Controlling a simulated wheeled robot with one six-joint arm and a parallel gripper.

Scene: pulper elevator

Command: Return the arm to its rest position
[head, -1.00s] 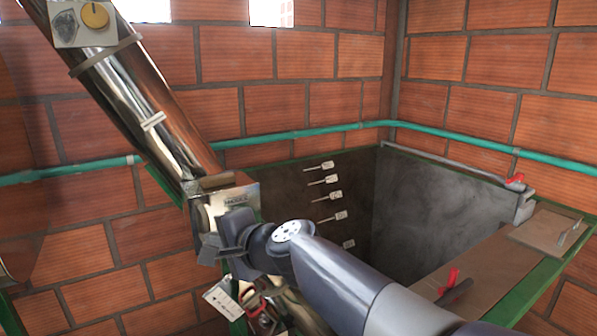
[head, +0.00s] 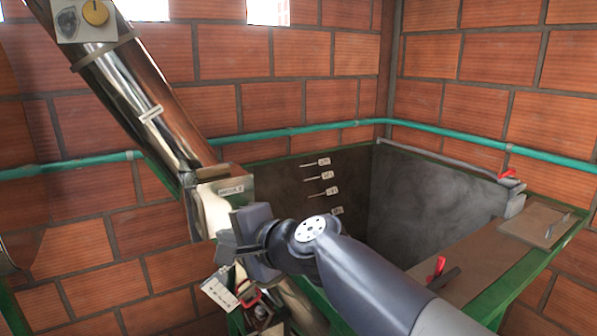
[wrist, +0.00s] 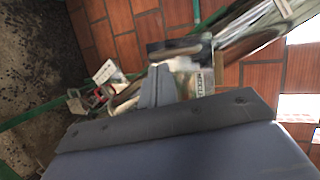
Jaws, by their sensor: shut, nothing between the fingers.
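My gripper (head: 226,248) is in front of the lower end of the steel elevator tube, left of the tank, in the head view. Its fingers are shut and empty, and they also show in the wrist view (wrist: 158,84). My arm reaches in from the lower right, across the front of the tank. The gripper hides part of the tube's lower outlet box (head: 232,190); I cannot tell how much space lies between them.
The steel tube (head: 150,105) slants up to the left, with a yellow knob (head: 95,12) on its box. A dark tank (head: 425,195) lies behind my arm. A red-handled clamp (head: 437,270) is on the right ledge. A white tag (head: 218,291) hangs below the gripper.

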